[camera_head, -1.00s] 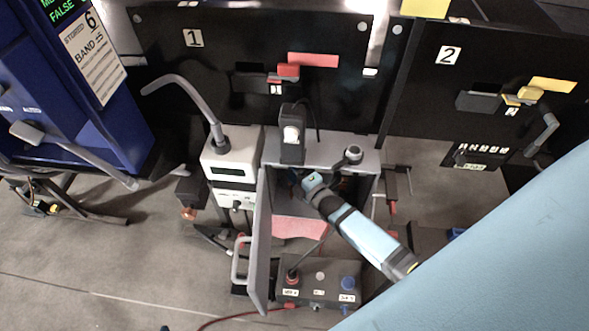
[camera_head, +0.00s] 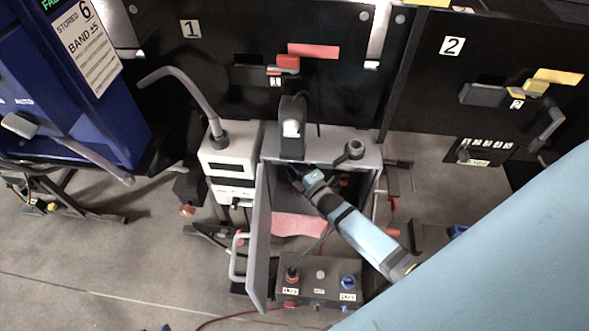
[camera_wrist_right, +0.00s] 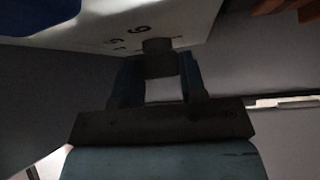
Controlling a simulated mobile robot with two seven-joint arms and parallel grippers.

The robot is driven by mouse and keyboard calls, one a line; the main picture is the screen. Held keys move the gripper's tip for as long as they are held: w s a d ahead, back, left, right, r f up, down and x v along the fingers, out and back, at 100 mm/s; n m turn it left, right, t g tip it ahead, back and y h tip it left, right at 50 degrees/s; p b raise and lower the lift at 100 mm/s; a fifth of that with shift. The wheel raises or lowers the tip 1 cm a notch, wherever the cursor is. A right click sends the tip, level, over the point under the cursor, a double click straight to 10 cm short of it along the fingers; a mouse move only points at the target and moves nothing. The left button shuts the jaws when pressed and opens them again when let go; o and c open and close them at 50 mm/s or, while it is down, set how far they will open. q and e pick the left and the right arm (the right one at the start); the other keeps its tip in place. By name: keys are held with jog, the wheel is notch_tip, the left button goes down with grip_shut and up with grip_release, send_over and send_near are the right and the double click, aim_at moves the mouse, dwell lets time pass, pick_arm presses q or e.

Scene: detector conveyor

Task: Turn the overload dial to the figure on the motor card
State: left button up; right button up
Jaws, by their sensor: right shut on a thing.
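An open grey cabinet (camera_head: 335,138) stands below panel 1, with its door (camera_head: 258,240) swung toward me. My right gripper (camera_head: 296,178) reaches into it, and its tips are in shadow. In the right wrist view my right gripper (camera_wrist_right: 160,68) is shut on the small dark knob of the overload dial (camera_wrist_right: 158,45). The knob sits on a pale face (camera_wrist_right: 100,35) with a few printed figures, partly hidden and dim. I cannot read where the dial points. I cannot make out the motor card. My left gripper is not in view.
A white meter box (camera_head: 231,160) stands left of the cabinet. A control box (camera_head: 320,272) with red and blue knobs sits below. The blue detector cabinet (camera_head: 105,120) is at left; panel 2 (camera_head: 470,60) is at right.

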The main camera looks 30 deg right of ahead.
jog(key=shift+a+f+m+t+h+b, duration=0.15)
jog(key=shift+m+t+h+b, duration=0.3)
jog(key=shift+m+t+b, duration=0.9)
jog(key=shift+d+f+m+t+h+b, duration=0.15)
jog(key=shift+m+t+h+b, duration=0.4)
jog(key=shift+m+b, duration=1.35)
jog(key=shift+a+n+b, duration=0.1)
jog(key=shift+n+b, duration=0.3)
jog(key=shift+n, duration=0.05)
jog(key=o, duration=0.9)
jog(key=shift+b+v, duration=1.05)
jog(key=shift+v, duration=5.8)
